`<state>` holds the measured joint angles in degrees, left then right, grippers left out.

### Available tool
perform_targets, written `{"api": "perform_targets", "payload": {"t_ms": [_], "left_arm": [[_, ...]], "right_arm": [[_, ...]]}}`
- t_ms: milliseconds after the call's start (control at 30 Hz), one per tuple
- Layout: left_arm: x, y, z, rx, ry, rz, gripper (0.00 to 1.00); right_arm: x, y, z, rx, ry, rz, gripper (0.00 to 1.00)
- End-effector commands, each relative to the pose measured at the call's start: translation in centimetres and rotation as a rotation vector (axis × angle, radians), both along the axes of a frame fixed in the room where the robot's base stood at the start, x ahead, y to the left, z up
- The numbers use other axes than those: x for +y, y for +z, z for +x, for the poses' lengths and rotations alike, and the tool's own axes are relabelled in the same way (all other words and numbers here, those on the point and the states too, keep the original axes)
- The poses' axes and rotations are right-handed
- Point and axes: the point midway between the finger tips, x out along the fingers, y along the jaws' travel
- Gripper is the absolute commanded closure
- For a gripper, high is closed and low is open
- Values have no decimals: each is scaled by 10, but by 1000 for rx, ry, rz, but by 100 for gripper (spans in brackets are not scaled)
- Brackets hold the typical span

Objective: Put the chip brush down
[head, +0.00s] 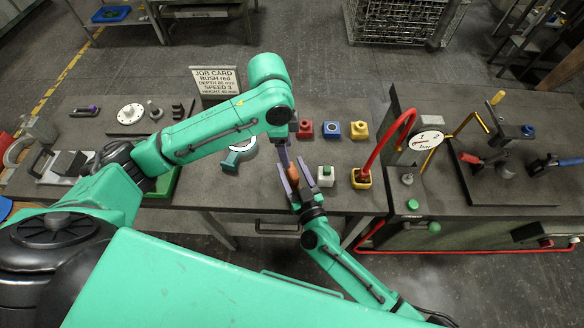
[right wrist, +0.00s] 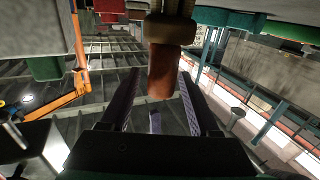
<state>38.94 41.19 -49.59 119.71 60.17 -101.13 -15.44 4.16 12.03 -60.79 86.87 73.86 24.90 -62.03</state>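The chip brush (head: 292,171), a reddish-brown handle in the head view, is between the fingers of my right gripper (head: 294,177), over the front part of the left bench. In the right wrist view the brush (right wrist: 161,70) has a brass collar beside its handle, and its far end leaves the top of the picture. My left gripper (head: 283,153) points down close beside the brush. Its finger gap cannot be made out.
A red hose (head: 390,145) arches up near a gauge (head: 426,140). A job card (head: 216,81) stands at the back. The bench's front edge is close.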

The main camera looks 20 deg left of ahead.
Motion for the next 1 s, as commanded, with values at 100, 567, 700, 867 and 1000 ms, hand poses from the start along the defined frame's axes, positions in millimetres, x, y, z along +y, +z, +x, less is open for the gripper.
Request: {"api": "perform_targets", "payload": {"t_ms": [100, 567, 700, 867, 1000], "left_arm": [[0, 0, 0, 0, 0, 0, 32], [0, 0, 0, 0, 0, 0, 32], [0, 0, 0, 0, 0, 0, 32], [0, 0, 0, 0, 0, 0, 32], [0, 0, 0, 0, 0, 0, 32]], "right_arm": [[-5, 0, -6, 3, 0, 0, 38], [-68, 1, -91, 2, 0, -1, 38], [-72, 2, -97, 0, 0, 0, 38], [-72, 2, -96, 0, 0, 0, 38], [-72, 2, -96, 0, 0, 0, 46]]}}
